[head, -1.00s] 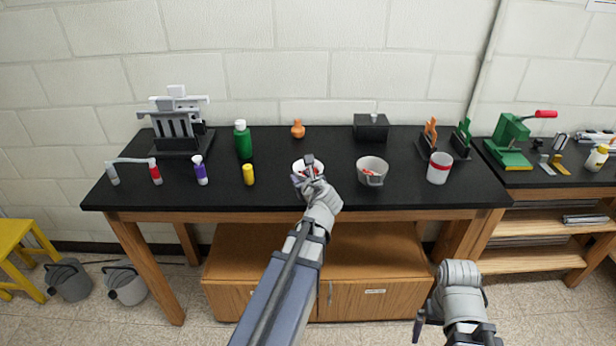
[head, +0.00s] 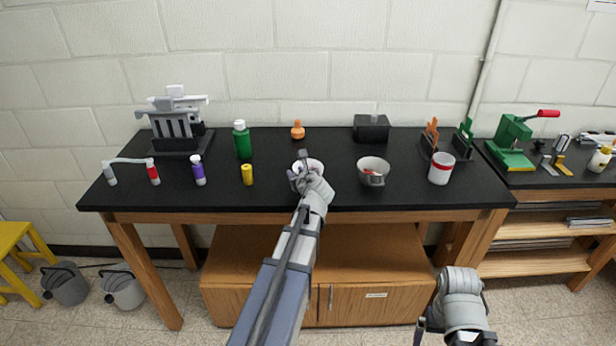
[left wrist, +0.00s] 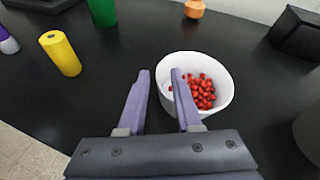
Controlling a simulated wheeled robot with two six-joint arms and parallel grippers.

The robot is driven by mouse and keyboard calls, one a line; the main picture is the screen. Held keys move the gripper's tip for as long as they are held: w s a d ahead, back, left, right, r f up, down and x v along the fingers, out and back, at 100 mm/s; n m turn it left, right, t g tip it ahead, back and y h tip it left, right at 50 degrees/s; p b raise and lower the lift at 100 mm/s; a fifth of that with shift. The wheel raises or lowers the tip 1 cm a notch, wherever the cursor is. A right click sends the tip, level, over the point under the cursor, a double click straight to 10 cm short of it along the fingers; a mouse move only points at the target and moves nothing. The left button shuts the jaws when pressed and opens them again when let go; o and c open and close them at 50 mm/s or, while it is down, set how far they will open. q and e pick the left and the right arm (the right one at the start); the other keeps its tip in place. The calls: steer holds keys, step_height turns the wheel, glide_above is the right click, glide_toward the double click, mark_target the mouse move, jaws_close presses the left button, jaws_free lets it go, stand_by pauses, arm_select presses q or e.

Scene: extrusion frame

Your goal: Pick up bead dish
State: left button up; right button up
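The bead dish is a white round bowl with red beads in it, on the black table; it shows in the left wrist view (left wrist: 222,104) and, partly hidden by my gripper, in the head view (head: 316,164). My left gripper (left wrist: 161,73) is open at the dish's left rim. In the left wrist view one finger is left of the dish, outside it, and the other overlaps the inside near the left wall. I cannot tell whether either finger touches the rim. My right gripper (head: 421,330) is low at the front right, away from the table; its opening is unclear.
A grey pot (head: 373,178) and a white-and-red cup (head: 440,170) stand right of the dish. A yellow cylinder (head: 247,175), purple bottle (head: 198,172) and green bottle (head: 242,140) stand left. An orange flask (head: 298,130) and black box (head: 371,128) are behind.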

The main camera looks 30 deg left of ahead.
arm_select(q)
jaws_close()
stand_by(0.4)
steer(key=shift+r, duration=0.1)
step_height(320, 180, up, 10)
steer(key=p, duration=1)
